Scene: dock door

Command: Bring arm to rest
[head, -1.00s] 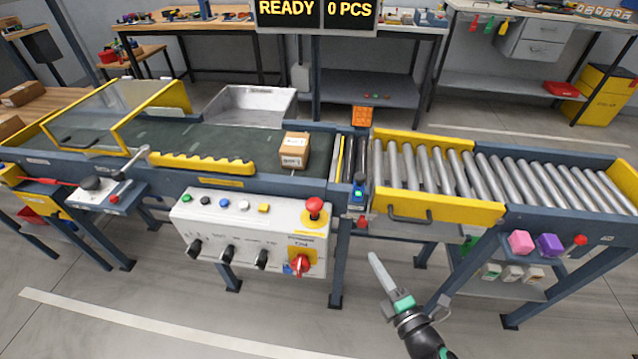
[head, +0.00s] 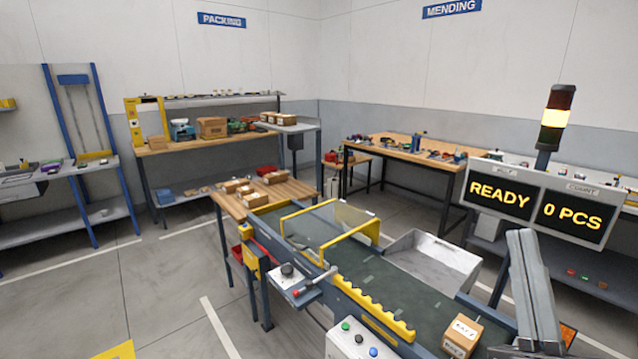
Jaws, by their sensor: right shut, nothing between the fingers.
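My right gripper (head: 522,238) stands at the lower right of the head view with its grey fingers pointing up. The fingers are together and hold nothing. It covers part of the area below the READY display and to the right of the cardboard box on the belt. The rest of the right arm is below the picture edge. My left gripper is not in view.
A conveyor belt (head: 405,291) carries a cardboard box (head: 462,336) near my right gripper. A grey bin (head: 432,262) stands behind the belt. The READY display (head: 540,206) and a lit signal tower (head: 554,118) rise behind the gripper. Open floor (head: 150,290) lies at left.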

